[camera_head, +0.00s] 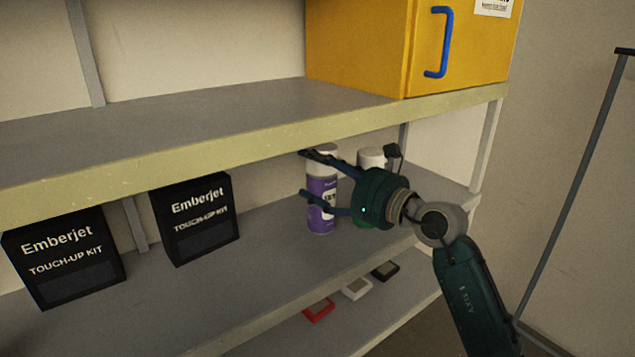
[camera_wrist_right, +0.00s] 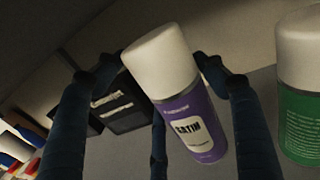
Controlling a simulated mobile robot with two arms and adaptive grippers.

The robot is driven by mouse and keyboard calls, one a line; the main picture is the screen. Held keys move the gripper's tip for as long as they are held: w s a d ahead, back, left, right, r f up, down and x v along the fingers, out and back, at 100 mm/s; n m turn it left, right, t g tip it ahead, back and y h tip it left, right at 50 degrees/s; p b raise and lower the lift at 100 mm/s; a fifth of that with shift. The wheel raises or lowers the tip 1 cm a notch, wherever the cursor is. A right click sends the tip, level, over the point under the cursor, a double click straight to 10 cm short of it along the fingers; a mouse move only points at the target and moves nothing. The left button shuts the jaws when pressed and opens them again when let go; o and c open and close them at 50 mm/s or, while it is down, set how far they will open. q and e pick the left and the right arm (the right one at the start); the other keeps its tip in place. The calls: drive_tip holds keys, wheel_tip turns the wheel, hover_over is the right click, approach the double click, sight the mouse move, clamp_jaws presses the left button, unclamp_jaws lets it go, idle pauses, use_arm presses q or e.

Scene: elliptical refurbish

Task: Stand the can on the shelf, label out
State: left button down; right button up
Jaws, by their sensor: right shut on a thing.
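The purple can (camera_head: 321,207) with a white cap is upright at the middle shelf (camera_head: 270,255), its base at or very near the surface. My right gripper (camera_head: 304,173) is shut on it, fingers around its upper part from the right. Its pale label patch, reading "SATIN", faces the wrist camera in the right wrist view (camera_wrist_right: 192,128). In the head view the patch shows at the can's right front, partly covered by a finger. A green can (camera_wrist_right: 302,120) with a white cap stands beside it, mostly behind my gripper in the head view. My left gripper is out of view.
Two black Emberjet kit boxes (camera_head: 197,218) (camera_head: 65,258) stand to the left on the same shelf. The upper shelf's edge (camera_head: 240,140) runs close above the can and holds a yellow cabinet (camera_head: 360,45). Small red, white and black items lie on the shelf below.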

drive_tip(key=shift+s+d+f+p, duration=0.15)
drive_tip(key=shift+f+p, duration=0.4)
drive_tip(key=shift+f, duration=0.65)
drive_tip(key=shift+w+f+p, duration=0.25)
drive_tip(key=shift+f+p, duration=0.25)
drive_tip(key=shift+f, duration=0.4)
drive_tip(key=o, duration=1.7)
drive_tip(key=shift+o, duration=0.2)
drive_tip(key=shift+r, duration=0.15)
drive_tip(key=b, duration=0.4)
approach(328, 193)
drive_tip(key=shift+w+a, duration=0.25)
